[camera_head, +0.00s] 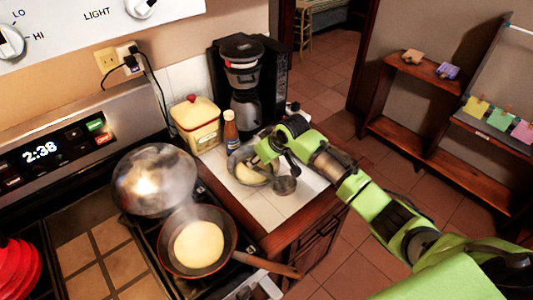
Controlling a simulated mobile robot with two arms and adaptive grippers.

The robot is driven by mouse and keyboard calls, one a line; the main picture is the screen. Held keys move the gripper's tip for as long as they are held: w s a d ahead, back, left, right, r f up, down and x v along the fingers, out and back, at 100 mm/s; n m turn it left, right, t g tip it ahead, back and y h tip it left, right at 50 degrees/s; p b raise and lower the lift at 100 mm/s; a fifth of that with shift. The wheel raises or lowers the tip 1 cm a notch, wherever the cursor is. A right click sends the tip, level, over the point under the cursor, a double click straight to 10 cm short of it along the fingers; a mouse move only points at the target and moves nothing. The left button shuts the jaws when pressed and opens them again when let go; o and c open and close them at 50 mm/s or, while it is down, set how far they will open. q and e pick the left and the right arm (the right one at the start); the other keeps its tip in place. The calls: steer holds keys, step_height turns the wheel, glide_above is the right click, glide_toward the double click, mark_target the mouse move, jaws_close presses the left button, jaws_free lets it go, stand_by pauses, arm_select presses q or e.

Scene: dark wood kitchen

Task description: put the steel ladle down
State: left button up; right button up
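The steel ladle (286,185) shows its small round cup over the white tiled counter, just right of the mixing bowl. Its handle runs up to my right gripper (273,154), which appears shut on it. The gripper is above the right side of the bowl and partly hides it. I cannot tell whether the ladle's cup touches the counter. The steel mixing bowl (236,164) holds pale batter. My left gripper is not in view.
A pan (232,232) with a pancake sits on the stove, its wooden handle pointing right. A shiny steel dome (152,178) is behind it. A sauce bottle (230,131), yellow canister (196,125) and coffee maker (243,85) line the counter's back. The counter's front has bare tiles.

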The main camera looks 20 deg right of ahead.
mark_target(271, 176)
steer(key=b+v, duration=0.2)
steer(key=v, duration=0.9)
steer(key=shift+s, duration=0.1)
